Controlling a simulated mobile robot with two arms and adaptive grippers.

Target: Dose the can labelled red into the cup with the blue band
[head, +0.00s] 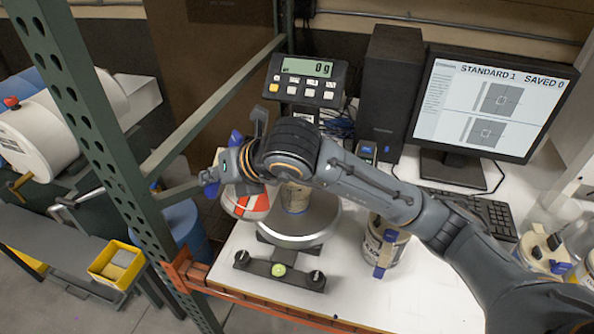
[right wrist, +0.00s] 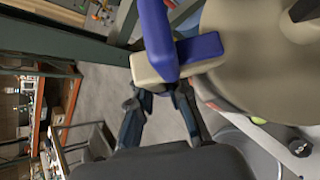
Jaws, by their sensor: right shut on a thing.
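My right gripper (head: 212,178) is shut on the can with the red label (head: 246,207), by its blue and cream handle part. In the right wrist view the fingers (right wrist: 160,100) meet at this blue piece (right wrist: 200,46), and the can's beige body (right wrist: 262,70) fills the upper right. The can looks tilted and is held beside a pale cup (head: 296,197) on the round plate of the scale (head: 300,232). The scale display (head: 307,67) reads 0 g. My left gripper is not in view.
Another can with a blue handle (head: 384,243) stands on the white table right of the scale, under my forearm. More cans (head: 545,250) stand at the right edge. A monitor (head: 490,103) and keyboard (head: 470,208) are behind. A green rack post (head: 85,120) rises at left.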

